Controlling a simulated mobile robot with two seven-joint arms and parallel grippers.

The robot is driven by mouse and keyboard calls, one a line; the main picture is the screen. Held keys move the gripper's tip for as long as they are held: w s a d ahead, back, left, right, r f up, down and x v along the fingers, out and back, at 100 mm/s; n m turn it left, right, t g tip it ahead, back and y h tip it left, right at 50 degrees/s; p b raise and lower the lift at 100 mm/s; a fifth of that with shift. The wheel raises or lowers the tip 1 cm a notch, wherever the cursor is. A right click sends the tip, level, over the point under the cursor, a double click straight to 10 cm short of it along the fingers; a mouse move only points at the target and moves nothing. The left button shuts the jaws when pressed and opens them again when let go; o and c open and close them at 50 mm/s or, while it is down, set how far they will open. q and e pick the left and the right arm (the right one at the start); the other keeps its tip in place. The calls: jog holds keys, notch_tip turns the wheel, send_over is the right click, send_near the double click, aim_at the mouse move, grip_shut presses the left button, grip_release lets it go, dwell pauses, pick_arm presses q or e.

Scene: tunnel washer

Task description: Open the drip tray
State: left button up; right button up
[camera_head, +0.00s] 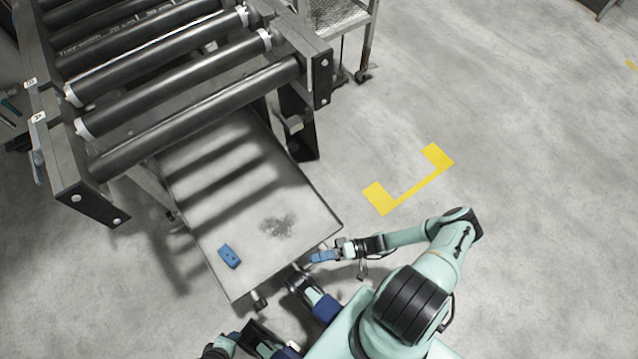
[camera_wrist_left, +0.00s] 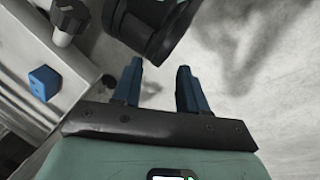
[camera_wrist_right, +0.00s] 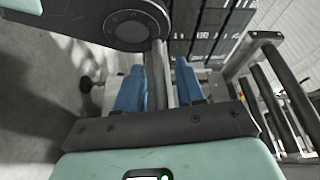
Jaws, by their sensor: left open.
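The drip tray appears to be the flat grey metal tray (camera_head: 255,190) sticking out from under the rollers in the head view. A dark stain marks its surface, and dark knobs (camera_head: 259,301) sit along its front edge. In the left wrist view my left gripper (camera_wrist_left: 160,68) is open and empty, beside the tray's edge; a knob (camera_wrist_left: 70,15) shows at top left.
A blue block (camera_head: 228,257) lies on the tray and shows in the left wrist view (camera_wrist_left: 43,82). The roller conveyor (camera_head: 180,85) stands over the tray's back. A metal stand (camera_head: 335,25) is behind. Floor with a yellow mark (camera_head: 405,190) is open to the right.

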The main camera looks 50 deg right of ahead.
dwell(0.3)
pick_arm(q)
jog(key=shift+w+a+f+t+b, duration=0.15)
jog(key=shift+w+a+f+b, duration=0.15)
jog(key=shift+w, duration=0.15)
jog(key=shift+w+a+f+t+b, duration=0.15)
jog(key=shift+w+f+b, duration=0.1)
jog(key=shift+w, duration=0.15)
pick_arm(e)
jog(key=v, duration=1.3)
jog(key=shift+d, duration=0.2)
jog(key=shift+s, duration=0.1)
